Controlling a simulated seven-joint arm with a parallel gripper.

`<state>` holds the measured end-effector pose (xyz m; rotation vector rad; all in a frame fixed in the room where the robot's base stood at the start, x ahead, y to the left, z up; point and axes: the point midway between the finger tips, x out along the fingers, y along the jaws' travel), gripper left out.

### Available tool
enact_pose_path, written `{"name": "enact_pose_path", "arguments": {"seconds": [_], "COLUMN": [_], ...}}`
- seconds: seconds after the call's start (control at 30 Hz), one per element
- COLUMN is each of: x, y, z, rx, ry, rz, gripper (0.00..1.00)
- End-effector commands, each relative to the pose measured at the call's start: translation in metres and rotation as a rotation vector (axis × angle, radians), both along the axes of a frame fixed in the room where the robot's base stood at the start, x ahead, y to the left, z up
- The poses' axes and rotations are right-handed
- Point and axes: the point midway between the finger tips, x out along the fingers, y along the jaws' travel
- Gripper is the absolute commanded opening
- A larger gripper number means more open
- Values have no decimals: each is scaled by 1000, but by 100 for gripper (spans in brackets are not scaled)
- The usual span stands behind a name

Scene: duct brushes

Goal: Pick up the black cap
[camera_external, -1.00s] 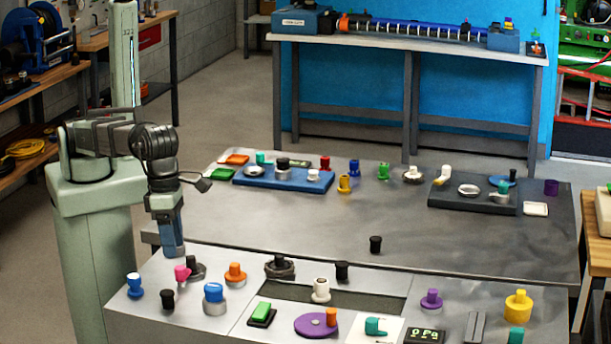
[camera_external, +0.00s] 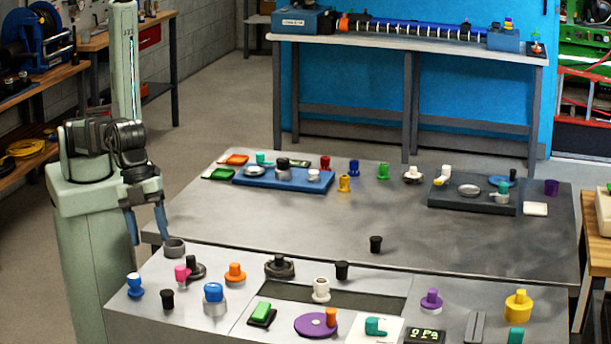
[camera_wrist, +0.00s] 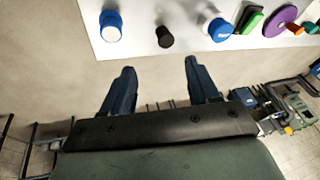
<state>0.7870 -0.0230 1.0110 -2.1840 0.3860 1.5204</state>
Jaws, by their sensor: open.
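A small black cap (camera_external: 167,299) stands at the front left of the light panel, just right of a blue-and-white knob (camera_external: 135,285). In the wrist view the black cap (camera_wrist: 165,37) lies beyond my fingertips, roughly in line with the gap between them. Similar black caps stand at the panel's back edge (camera_external: 342,271) and on the grey table (camera_external: 376,244); I cannot tell which one the task names. My gripper (camera_external: 150,238) is open and empty, above and to the left of the panel's left corner. Its spread fingers (camera_wrist: 159,68) also show in the wrist view, touching nothing.
Close to the front-left cap are a pink knob (camera_external: 181,273), a large blue knob (camera_external: 214,298) and an orange knob (camera_external: 235,273). A grey ring (camera_external: 175,248) sits near the panel's back-left corner. The middle of the grey table (camera_external: 290,220) is mostly clear.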

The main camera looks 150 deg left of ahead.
Motion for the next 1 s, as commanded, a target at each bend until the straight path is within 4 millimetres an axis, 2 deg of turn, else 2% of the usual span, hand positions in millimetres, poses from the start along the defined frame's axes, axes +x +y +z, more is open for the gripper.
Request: {"name": "enact_pose_path", "arguments": {"seconds": [0.2,0.4,0.57,1.0], "x": [5,6,8,32], "y": [0,0,0,2], "z": [2,2,-3,-61], "rx": [-132,-203,-220,-219], "ry": [-35,-45,-45,-43], "rz": [335,511,554,553], "gripper": [60,60,60,60]}}
